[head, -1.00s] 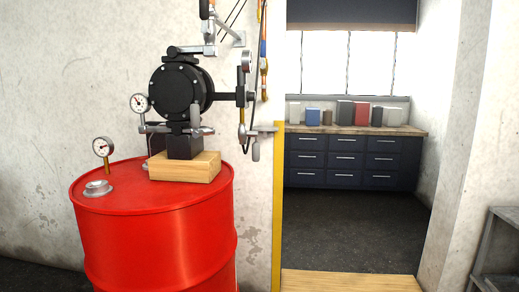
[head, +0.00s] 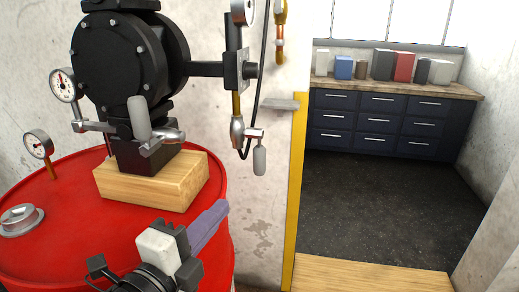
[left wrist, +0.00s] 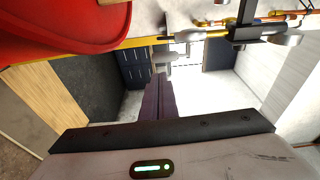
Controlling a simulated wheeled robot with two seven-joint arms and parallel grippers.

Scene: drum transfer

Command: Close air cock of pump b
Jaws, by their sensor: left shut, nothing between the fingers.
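A black pump (head: 120,58) stands on a wooden block on the red drum. I see no letter on it, so I cannot tell whether it is pump b. A metal cock (head: 238,130) on the pipe to its right has a grey handle (head: 260,160) that hangs down. Another cock in front of the pump has a grey handle (head: 138,118) that points up. My left gripper (head: 222,208), with purple fingers, is shut and empty, below and left of the hanging handle and apart from it. Its fingers also show in the left wrist view (left wrist: 160,93). My right gripper is not in view.
The red drum (head: 70,245) carries a gauge (head: 39,145) and a metal cap (head: 20,219). The wooden block (head: 150,186) is just beyond my left gripper. A yellow door edge (head: 294,190) stands right of the pipe. The floor (head: 385,200) beyond it is clear.

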